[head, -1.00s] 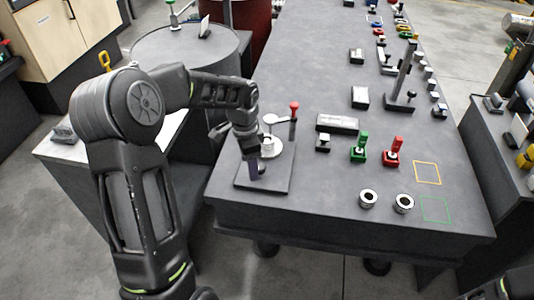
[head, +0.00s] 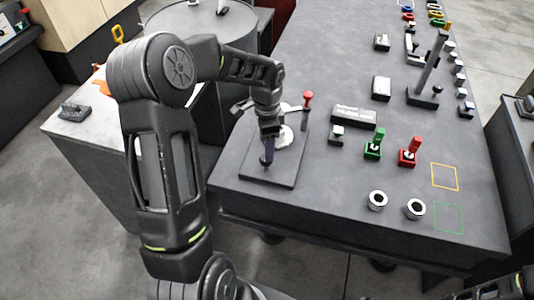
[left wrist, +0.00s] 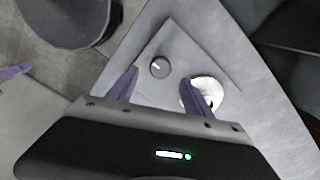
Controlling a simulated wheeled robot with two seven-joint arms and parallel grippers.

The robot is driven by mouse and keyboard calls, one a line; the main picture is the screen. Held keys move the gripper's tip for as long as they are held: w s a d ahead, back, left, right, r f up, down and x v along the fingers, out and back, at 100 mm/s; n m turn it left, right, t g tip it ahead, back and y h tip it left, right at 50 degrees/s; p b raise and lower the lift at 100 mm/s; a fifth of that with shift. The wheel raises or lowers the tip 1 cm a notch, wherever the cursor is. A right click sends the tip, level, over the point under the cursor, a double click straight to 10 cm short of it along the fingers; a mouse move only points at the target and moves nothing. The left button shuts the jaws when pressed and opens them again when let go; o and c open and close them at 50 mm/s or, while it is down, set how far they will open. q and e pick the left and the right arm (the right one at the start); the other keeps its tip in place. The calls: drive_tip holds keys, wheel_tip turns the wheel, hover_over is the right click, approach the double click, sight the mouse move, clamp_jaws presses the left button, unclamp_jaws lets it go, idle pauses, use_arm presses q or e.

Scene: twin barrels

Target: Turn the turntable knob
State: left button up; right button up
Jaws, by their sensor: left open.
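The turntable is a white disc (head: 285,137) on a dark square plate (head: 287,178) at the table's near left corner. The disc also shows in the left wrist view (left wrist: 211,90), partly hidden behind one finger. A small round dark knob (left wrist: 159,67) with a white mark sits on the same plate, beside the disc. My left gripper (head: 267,157) points down over the plate. In the left wrist view its purple fingers (left wrist: 160,77) are open, with the knob between and slightly beyond their tips and nothing held. In the head view the gripper hides the knob.
A red-topped lever (head: 307,98) stands behind the disc. A green block (head: 374,149), a red block (head: 410,156) and two metal rings (head: 377,200) lie to the right. A tall dark stand (head: 429,75) is farther back. The table's front edge is close to the plate.

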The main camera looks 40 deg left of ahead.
use_arm(q)
wheel_tip(320, 180, down, 6)
drive_tip(key=shift+r+p, duration=0.25)
drive_tip(key=shift+p, duration=0.1)
clamp_jaws()
idle(0.5)
